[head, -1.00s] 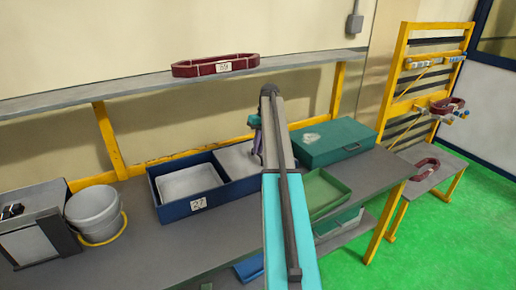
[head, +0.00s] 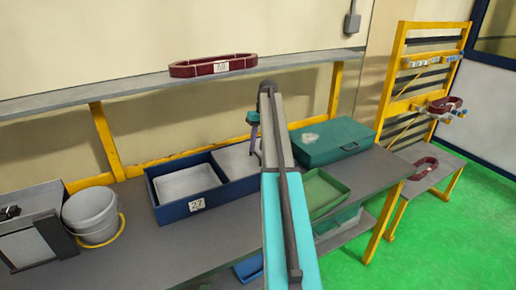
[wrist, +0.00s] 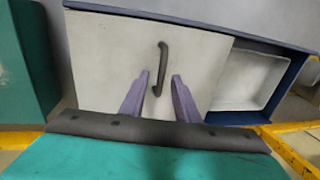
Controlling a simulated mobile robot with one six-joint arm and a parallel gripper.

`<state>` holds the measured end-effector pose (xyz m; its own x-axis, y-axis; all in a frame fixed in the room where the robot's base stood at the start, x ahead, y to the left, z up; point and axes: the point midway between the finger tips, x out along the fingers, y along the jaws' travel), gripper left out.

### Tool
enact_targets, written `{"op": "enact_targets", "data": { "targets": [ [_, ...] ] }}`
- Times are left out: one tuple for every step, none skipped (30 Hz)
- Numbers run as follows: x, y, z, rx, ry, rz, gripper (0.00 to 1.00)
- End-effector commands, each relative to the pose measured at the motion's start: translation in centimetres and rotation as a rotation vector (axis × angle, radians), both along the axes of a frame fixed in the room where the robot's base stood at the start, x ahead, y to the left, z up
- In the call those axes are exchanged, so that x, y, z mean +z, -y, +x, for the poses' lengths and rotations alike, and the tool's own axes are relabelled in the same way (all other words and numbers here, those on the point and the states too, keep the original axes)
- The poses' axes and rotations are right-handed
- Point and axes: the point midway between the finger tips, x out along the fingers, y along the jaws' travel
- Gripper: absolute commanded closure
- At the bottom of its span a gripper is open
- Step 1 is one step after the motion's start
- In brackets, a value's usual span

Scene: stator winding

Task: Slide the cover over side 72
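A dark blue two-part box (head: 205,204) stands on the bench in the head view. Its left compartment is open, with a pale inside, and its front plate seems to read 27. A pale grey cover (head: 238,161) lies over the right part, partly hidden by my arm. No plate reading 72 is visible. In the wrist view the cover (wrist: 110,55) carries a dark bar handle (wrist: 161,68), and the open compartment (wrist: 247,80) is at the right. My gripper (wrist: 160,76) is open, its two purple fingers on either side of the handle, with gaps showing. Whether they touch the cover is unclear.
A teal case (head: 330,142) and a green tray (head: 322,190) stand right of the box. A grey bucket (head: 92,214) is at the left. A shelf (head: 120,92) with a dark red coil (head: 213,66) runs above the bench.

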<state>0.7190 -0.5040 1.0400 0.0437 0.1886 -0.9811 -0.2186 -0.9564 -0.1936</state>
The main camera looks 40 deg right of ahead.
Motion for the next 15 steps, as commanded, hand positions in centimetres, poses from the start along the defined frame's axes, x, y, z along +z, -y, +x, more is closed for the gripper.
{"op": "enact_targets", "data": {
  "targets": [
    [0.4, 0.2, 0.0, 0.0, 0.001, 0.0, 0.71],
    [0.7, 0.2, 0.0, -0.001, 0.001, 0.0, 0.71],
    [1.2, 0.3, -0.1, -0.001, 0.0, 0.0, 0.71],
    [1.6, 0.4, -0.1, -0.001, 0.001, 0.0, 0.71],
    [2.0, 0.5, -0.1, -0.001, 0.002, -0.001, 0.71],
    [2.6, 0.6, -0.1, -0.001, 0.002, -0.001, 0.71],
    [2.9, 0.7, -0.1, -0.001, 0.001, -0.001, 0.71],
    [3.3, 0.8, -0.1, -0.001, 0.0, 0.0, 0.71],
    [3.8, 0.9, -0.2, -0.001, 0.001, -0.001, 0.71],
    [4.2, 0.9, -0.2, -0.001, 0.001, -0.001, 0.71],
    [4.6, 1.0, -0.2, -0.001, 0.001, -0.001, 0.71],
    [5.0, 1.1, -0.3, -0.001, 0.0, -0.001, 0.71],
    [5.3, 1.2, -0.3, -0.001, 0.0, -0.001, 0.71],
    [5.7, 1.2, -0.3, -0.001, 0.0, -0.001, 0.71],
    [6.1, 1.3, -0.3, -0.001, 0.001, -0.001, 0.71]
  ]
}}
